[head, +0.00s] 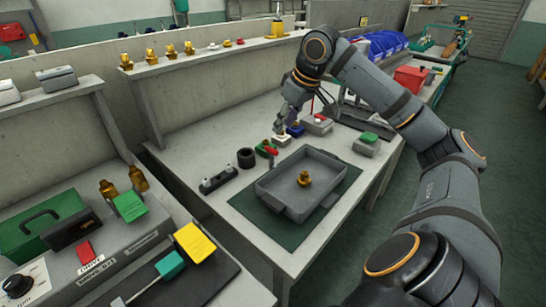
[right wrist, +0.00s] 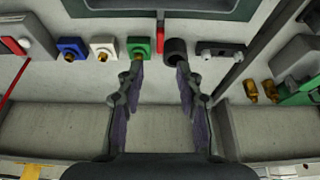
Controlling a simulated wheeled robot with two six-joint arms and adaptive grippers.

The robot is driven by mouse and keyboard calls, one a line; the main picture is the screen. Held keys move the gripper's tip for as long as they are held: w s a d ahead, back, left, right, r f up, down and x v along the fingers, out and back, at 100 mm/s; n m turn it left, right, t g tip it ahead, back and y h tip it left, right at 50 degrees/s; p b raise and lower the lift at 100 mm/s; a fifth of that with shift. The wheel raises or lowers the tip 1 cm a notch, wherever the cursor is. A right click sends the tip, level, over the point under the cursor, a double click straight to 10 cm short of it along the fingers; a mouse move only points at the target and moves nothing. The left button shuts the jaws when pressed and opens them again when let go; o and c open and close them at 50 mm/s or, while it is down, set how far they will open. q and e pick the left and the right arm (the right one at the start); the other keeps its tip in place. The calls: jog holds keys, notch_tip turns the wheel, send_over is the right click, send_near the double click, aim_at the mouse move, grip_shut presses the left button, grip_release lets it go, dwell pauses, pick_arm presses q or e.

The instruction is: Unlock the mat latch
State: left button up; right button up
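A dark green mat (head: 262,222) lies on the bench under a grey tray (head: 287,203) that holds a brass fitting (head: 304,179). A small red lever (head: 271,150) stands by the mat's far edge; it also shows in the right wrist view (right wrist: 160,43). I take it for the mat latch, but its locked state cannot be told. My right gripper (head: 283,124) is above the back of the bench, apart from the lever. In the right wrist view the gripper (right wrist: 158,68) has its fingers spread and nothing between them. My left gripper is out of view.
Blue (head: 295,129), white (head: 280,140) and green (head: 264,148) blocks with brass pieces stand near the lever. A black ring (head: 246,158) and a dark bar (head: 218,179) are left of it. A low wall (head: 215,80) runs behind the bench.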

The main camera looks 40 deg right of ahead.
aim_at(272, 149)
jog(key=x, duration=1)
jog(key=shift+f, duration=0.2)
grip_shut()
jog(key=shift+p, duration=0.3)
